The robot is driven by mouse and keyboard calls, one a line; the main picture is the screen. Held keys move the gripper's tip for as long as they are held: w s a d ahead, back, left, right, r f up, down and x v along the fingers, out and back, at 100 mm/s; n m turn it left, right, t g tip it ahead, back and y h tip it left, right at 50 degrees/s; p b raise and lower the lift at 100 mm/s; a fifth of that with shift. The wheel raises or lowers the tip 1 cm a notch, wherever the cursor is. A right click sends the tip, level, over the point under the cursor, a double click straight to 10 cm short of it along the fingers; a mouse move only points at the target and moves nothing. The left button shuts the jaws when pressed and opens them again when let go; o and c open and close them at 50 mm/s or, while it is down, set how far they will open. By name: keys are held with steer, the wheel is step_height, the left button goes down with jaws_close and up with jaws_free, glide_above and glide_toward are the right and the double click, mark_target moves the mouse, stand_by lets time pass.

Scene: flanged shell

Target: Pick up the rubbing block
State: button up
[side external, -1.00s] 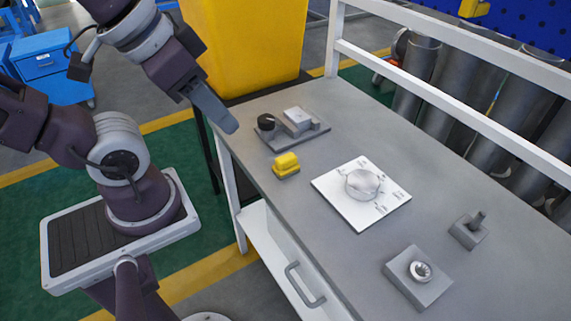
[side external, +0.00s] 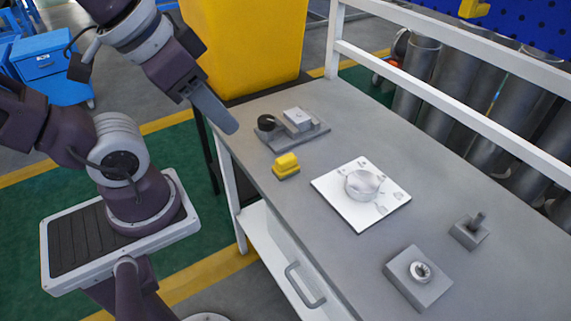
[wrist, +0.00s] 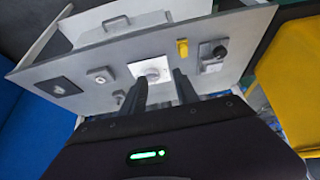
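The rubbing block looks to be the small yellow block (side external: 287,161) with a grey base, lying on the grey workbench near its left edge. In the wrist view the yellow block (wrist: 182,47) is beyond my fingers, slightly right of centre. My gripper (side external: 229,124) is above and to the left of the block in the side view, apart from it. In the wrist view the two fingers of my gripper (wrist: 157,84) are spread with nothing between them, so it is open and empty.
The workbench (side external: 325,265) also bears a white plate (side external: 335,193) with a round flanged part (side external: 362,184), a grey fixture (side external: 318,133) behind the block, a grey block with a ring (side external: 418,284), and a small pegged block (side external: 468,232). A white rail (side external: 440,96) runs along the back.

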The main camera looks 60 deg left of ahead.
steer(key=o, duration=1)
steer(key=shift+c, duration=0.2)
steer(key=m+g, duration=0.5)
steer(key=m, duration=1.3)
glide_above(286, 158)
step_height(286, 158, down, 18)
steer(key=shift+w+a+f, duration=0.1)
steer(key=shift+w+f, duration=0.05)
steer(key=shift+f, duration=0.05)
steer(key=shift+g, duration=0.3)
step_height(286, 158, down, 8)
steer(key=shift+r, duration=0.1)
steer(key=shift+c, duration=0.2)
